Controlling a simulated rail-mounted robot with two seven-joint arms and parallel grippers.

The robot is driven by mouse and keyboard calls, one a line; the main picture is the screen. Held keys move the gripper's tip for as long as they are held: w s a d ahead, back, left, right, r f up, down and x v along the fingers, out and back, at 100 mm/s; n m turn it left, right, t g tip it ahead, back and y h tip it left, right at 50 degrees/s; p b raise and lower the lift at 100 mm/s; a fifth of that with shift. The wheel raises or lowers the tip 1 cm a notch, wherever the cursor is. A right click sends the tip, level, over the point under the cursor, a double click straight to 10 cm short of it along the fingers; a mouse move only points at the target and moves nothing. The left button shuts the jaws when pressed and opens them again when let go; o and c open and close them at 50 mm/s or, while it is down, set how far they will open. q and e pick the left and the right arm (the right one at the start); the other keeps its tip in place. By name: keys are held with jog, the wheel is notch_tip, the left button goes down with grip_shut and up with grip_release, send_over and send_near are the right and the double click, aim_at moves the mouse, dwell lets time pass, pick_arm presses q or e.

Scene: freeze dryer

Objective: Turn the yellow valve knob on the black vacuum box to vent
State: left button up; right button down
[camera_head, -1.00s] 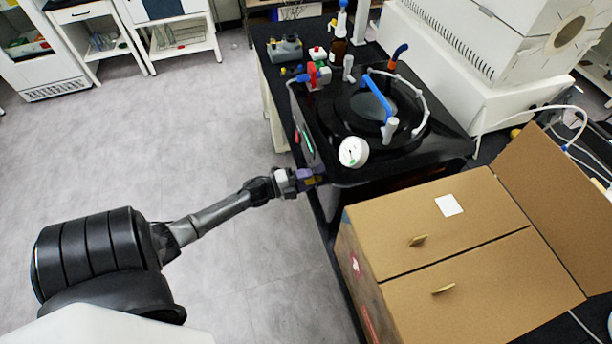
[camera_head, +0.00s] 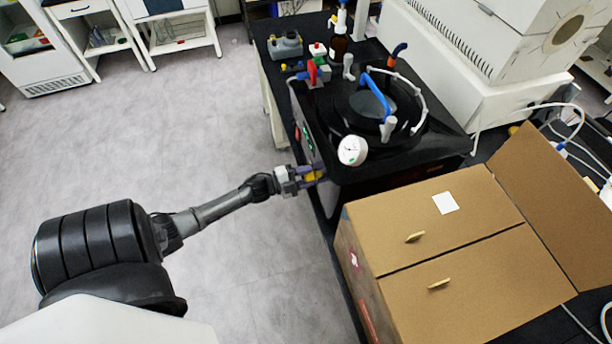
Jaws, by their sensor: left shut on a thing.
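The black vacuum box (camera_head: 370,176) stands on the dark bench, with a round lid, a blue handle (camera_head: 376,95) and a white gauge (camera_head: 351,150) on top. The yellow valve knob (camera_head: 311,176) is on the box's left side, near its front corner. My left gripper (camera_head: 309,177) reaches it from the left and is shut on it, its fingers around the knob. The fingers hide part of the knob. My right gripper is not in view.
A red-handled valve (camera_head: 312,72), a brown bottle (camera_head: 338,45) and a small grey device (camera_head: 285,45) are at the back. The floor on the left is clear.

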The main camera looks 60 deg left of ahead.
pick_arm(q)
jog(key=o, duration=0.9)
jog(key=v, duration=1.3)
jog(key=shift+s+a, duration=0.15)
jog(key=shift+s, duration=0.25)
